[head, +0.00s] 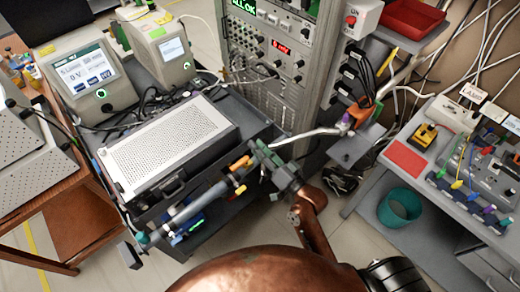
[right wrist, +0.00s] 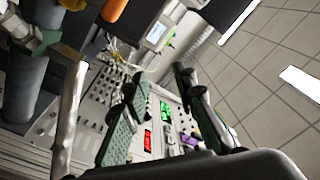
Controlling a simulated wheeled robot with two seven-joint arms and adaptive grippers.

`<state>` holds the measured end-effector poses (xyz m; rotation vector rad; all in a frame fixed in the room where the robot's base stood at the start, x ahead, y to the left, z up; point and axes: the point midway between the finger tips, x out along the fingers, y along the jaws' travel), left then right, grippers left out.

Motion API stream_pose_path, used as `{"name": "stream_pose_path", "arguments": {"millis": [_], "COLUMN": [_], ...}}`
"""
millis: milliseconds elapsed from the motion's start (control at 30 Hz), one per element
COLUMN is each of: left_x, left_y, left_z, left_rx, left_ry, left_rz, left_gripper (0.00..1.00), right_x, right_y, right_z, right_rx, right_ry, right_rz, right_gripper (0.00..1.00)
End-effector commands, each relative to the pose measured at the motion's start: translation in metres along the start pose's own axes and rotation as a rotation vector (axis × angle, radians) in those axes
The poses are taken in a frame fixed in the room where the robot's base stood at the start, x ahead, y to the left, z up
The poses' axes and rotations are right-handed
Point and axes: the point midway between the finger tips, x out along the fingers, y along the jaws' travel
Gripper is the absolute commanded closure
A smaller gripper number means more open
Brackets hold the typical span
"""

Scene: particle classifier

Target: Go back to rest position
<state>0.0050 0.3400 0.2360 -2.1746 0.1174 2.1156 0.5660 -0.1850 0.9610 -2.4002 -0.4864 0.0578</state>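My right gripper (head: 266,158) is at the right end of the cart in the head view, at the end of my copper-coloured arm. In the right wrist view its two green-and-dark fingers (right wrist: 158,76) stand apart. Nothing shows held between them; the rack panel shows behind the gap. Whether it touches the cart's edge or the orange fitting (head: 240,163) beside it, I cannot tell. My left gripper is in neither view.
A bench (head: 441,168) and a teal bin (head: 400,207) are at the right. Floor shows between cart and bench.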

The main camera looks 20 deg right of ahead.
Motion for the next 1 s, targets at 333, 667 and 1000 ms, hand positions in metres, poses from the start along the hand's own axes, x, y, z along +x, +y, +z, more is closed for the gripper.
{"name": "stream_pose_path", "arguments": {"millis": [333, 667, 1000], "left_x": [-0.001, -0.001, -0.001], "left_y": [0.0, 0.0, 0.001], "left_z": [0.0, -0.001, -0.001], "left_rx": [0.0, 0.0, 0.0], "left_ry": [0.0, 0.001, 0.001], "left_rz": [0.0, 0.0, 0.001], "left_gripper": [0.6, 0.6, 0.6], "right_x": [-0.003, -0.002, -0.095], "right_y": [0.004, 0.004, 0.091], "right_z": [0.004, 0.005, 0.09], "right_rx": [-0.011, -0.012, -0.22], "right_ry": [-0.018, -0.021, -0.408], "right_rz": [0.015, 0.014, 0.308], "right_gripper": [0.75, 0.75, 0.75]}}
